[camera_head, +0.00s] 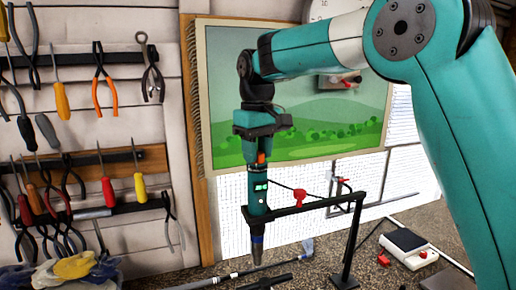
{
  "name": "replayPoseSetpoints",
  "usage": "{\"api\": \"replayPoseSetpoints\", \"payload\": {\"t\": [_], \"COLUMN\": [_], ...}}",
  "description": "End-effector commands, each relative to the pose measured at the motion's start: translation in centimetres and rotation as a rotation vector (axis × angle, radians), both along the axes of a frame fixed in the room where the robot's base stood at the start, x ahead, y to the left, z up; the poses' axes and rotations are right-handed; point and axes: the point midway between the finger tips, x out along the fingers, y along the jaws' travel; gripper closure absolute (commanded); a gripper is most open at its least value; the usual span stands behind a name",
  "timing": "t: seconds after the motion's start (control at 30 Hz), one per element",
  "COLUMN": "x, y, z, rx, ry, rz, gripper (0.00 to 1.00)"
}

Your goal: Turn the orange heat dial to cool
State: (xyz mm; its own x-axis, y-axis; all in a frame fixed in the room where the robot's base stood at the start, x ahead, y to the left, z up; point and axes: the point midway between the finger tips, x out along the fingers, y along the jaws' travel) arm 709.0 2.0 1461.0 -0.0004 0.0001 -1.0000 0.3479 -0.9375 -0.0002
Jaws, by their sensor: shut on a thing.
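The orange heat dial (261,157) is a small orange piece at the top end of an upright teal heat tool (258,200). The tool has small green lights on its side and a dark nozzle pointing down. It sits in the end of a black stand arm (318,200). My gripper (262,150) points straight down from above and is shut on the dial, hiding part of it. The dial's markings and its setting are too small to read.
A red knob (300,198) sits on the stand arm. Shafts (262,270) lie on the bench below the nozzle. A white box with a dark top (407,246) stands at right. Gloves (75,267) lie at lower left, and tools hang on the left wall.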

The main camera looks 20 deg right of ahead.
Motion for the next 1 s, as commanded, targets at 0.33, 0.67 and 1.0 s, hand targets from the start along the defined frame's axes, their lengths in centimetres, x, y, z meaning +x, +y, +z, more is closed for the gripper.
{"api": "replayPoseSetpoints", "payload": {"t": [0.33,0.67,1.0], "x": [0.03,0.02,0.0], "y": [0.02,0.02,-0.01], "z": [0.04,0.05,0.19], "rx": [0.001,0.001,0.0], "ry": [-0.002,-0.002,-0.001], "rz": [0.039,0.038,0.037], "gripper": [0.9,0.48,0.4]}}
